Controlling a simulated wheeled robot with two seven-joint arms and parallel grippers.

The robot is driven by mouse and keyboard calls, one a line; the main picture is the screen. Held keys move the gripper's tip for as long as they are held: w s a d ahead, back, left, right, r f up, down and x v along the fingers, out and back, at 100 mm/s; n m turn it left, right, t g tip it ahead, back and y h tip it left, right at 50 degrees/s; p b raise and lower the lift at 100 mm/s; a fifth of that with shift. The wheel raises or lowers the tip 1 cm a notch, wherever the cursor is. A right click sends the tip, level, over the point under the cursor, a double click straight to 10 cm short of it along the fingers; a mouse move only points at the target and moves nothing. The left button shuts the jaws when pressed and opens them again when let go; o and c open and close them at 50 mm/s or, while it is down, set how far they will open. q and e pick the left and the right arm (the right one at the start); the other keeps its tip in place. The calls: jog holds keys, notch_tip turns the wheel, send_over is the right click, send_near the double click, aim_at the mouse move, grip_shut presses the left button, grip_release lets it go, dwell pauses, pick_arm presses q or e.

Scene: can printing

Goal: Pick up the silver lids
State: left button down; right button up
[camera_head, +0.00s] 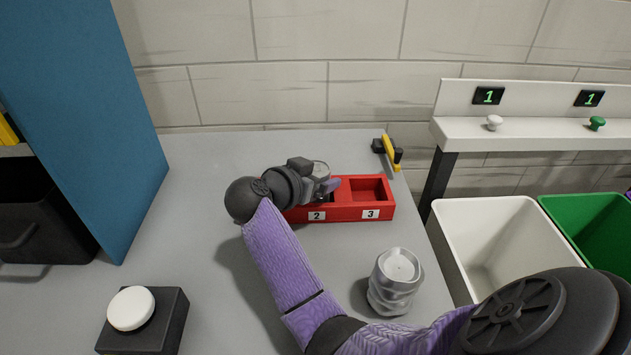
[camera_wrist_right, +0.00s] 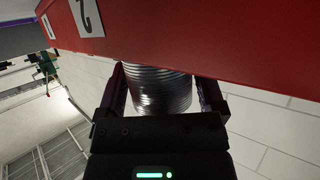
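The silver lids (camera_wrist_right: 158,92) form a round, ribbed stack between the fingers of my right gripper (camera_wrist_right: 160,95) in the wrist view. The fingers sit close against both sides of the stack. In the head view the round silver top (camera_head: 320,168) shows beside my right gripper (camera_head: 326,184), over the red box (camera_head: 343,215). The red box also fills the top of the wrist view (camera_wrist_right: 190,40) and hides one end of the stack, so I cannot tell whether it is clear of the box. My left gripper is not in view.
Compartment 3 of the red box (camera_head: 368,188) looks empty. A silver can (camera_head: 396,281) stands near the table's right edge. A yellow and black tool (camera_head: 391,152) lies behind the box. A button block (camera_head: 143,318) is front left. White (camera_head: 496,210) and green (camera_head: 572,197) bins stand right.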

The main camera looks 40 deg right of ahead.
jog(key=c, duration=0.9)
